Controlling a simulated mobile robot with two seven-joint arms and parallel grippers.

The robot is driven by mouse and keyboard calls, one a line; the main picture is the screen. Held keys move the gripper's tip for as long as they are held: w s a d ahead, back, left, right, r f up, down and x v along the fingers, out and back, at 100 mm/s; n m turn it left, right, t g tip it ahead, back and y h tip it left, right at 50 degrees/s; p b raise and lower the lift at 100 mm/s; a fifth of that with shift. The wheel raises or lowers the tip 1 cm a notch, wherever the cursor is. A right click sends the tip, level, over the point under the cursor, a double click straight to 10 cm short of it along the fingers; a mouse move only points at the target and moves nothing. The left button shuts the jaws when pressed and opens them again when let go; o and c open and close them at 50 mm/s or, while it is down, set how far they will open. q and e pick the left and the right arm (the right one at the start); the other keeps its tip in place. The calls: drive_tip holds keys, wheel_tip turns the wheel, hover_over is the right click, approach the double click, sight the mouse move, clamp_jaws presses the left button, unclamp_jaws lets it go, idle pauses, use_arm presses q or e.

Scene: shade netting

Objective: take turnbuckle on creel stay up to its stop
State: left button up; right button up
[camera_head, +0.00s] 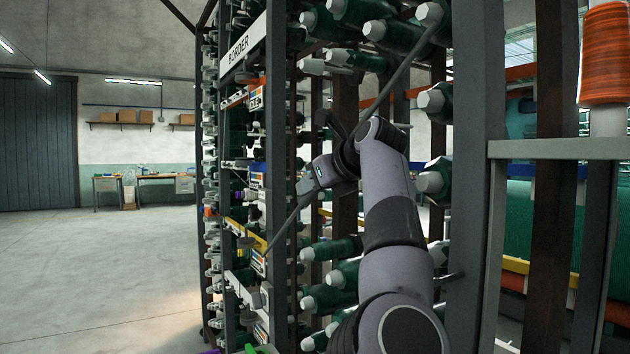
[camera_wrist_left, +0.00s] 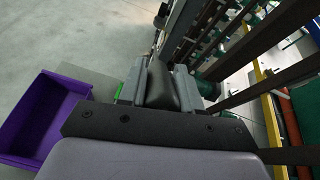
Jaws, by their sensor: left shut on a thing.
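The creel stay (camera_head: 407,66) is a grey rod that slants across the front of the creel in the head view, from upper right to lower left. My left gripper (camera_head: 345,152) is at the stay about midway along it, partly hidden by my own wrist. In the left wrist view, its two grey jaws are shut on a dark, rounded body between them, which I take for the turnbuckle (camera_wrist_left: 161,88). The ends of the turnbuckle and its threads are hidden, so I cannot tell how near it is to its stop. My right gripper is not in view.
Creel posts (camera_head: 478,180) and rows of green bobbins (camera_head: 330,250) stand close around the arm. A purple bin (camera_wrist_left: 38,118) is at the left in the wrist view. An orange spool (camera_head: 605,55) is at upper right. The floor (camera_head: 95,265) at left is clear.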

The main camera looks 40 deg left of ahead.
use_arm(q)
drive_tip(key=o, duration=1)
drive_tip(key=shift+c, duration=0.2)
